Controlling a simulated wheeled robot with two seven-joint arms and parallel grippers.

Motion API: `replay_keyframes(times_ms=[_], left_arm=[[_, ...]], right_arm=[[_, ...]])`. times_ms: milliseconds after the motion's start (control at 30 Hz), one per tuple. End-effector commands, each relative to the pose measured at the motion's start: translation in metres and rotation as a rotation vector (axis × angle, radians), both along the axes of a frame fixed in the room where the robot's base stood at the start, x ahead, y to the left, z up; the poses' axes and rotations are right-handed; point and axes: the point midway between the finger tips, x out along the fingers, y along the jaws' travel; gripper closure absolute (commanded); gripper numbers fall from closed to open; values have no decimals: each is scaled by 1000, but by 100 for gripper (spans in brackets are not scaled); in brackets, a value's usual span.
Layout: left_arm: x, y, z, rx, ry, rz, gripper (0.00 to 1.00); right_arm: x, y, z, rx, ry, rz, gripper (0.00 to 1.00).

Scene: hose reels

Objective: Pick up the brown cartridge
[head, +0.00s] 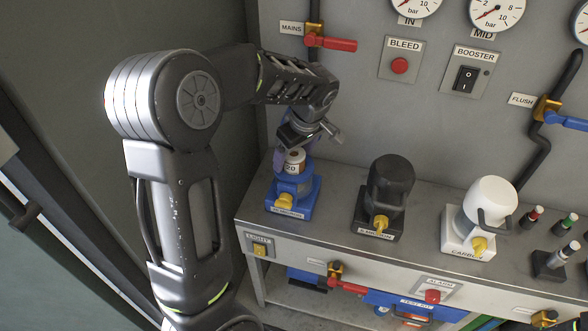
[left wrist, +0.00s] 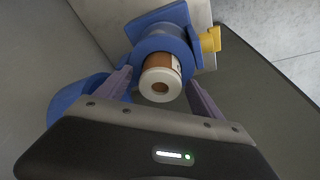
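The brown cartridge (head: 293,160) has a white end with a round hole and a label reading "20". It stands in the open blue housing (head: 291,186) at the left end of the bench. The left wrist view shows the cartridge (left wrist: 160,84) sticking out of the blue housing's ring (left wrist: 150,45). My left gripper (left wrist: 160,80) is open, with one purple finger on each side of the cartridge. Gaps show between the fingers and the cartridge. In the head view the left gripper (head: 293,149) is right above the housing. My right gripper is in neither view.
A black housing (head: 391,185) and a white housing (head: 490,205) stand farther right on the grey bench (head: 335,217), both closed. A panel with gauges and a red-handled valve (head: 330,43) rises behind. Several small capped cylinders stand at the right.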

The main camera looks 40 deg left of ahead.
Motion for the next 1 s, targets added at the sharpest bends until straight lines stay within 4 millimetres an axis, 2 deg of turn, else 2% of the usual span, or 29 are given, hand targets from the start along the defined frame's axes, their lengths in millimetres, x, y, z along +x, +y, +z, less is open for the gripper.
replay_keyframes(times_ms=[67, 900, 1000], left_arm=[[0, 0, 0, 0, 0, 0, 29], [0, 0, 0, 0, 0, 0, 98], [0, 0, 0, 0, 0, 0, 100]], right_arm=[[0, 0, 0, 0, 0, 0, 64], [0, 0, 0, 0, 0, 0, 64], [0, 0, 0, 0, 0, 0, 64]])
